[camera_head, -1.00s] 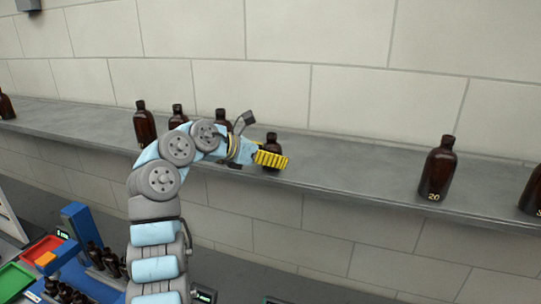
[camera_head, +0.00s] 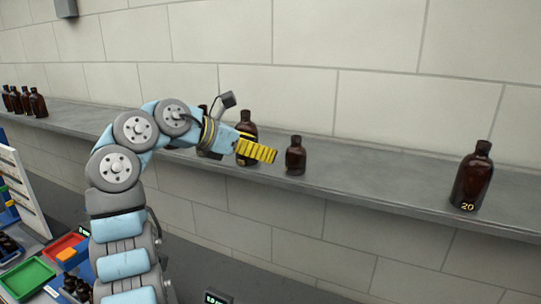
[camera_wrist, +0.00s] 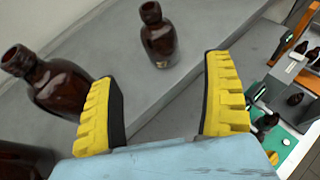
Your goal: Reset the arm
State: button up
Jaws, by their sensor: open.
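My gripper (camera_head: 258,149) is at the shelf, in front of a brown bottle (camera_head: 247,119) in the head view. Its yellow fingers also show in the wrist view (camera_wrist: 165,108), spread apart with nothing between them. A smaller brown bottle (camera_head: 295,157) stands upright on the shelf just right of my gripper, apart from it. In the wrist view, one bottle (camera_wrist: 158,38) stands beyond the fingers and another (camera_wrist: 58,85) is beside the left finger. I cannot tell whether that finger touches it.
The grey shelf (camera_head: 380,185) runs along a block wall. A bottle marked 20 (camera_head: 472,178) stands at the right, and several bottles (camera_head: 25,102) stand far left. A green tray (camera_head: 28,278) and red tray (camera_head: 75,240) lie lower left. The shelf between the small bottle and bottle 20 is clear.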

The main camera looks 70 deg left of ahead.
jog(key=shift+s+r, duration=0.15)
jog(key=shift+s, duration=0.05)
dwell(0.5)
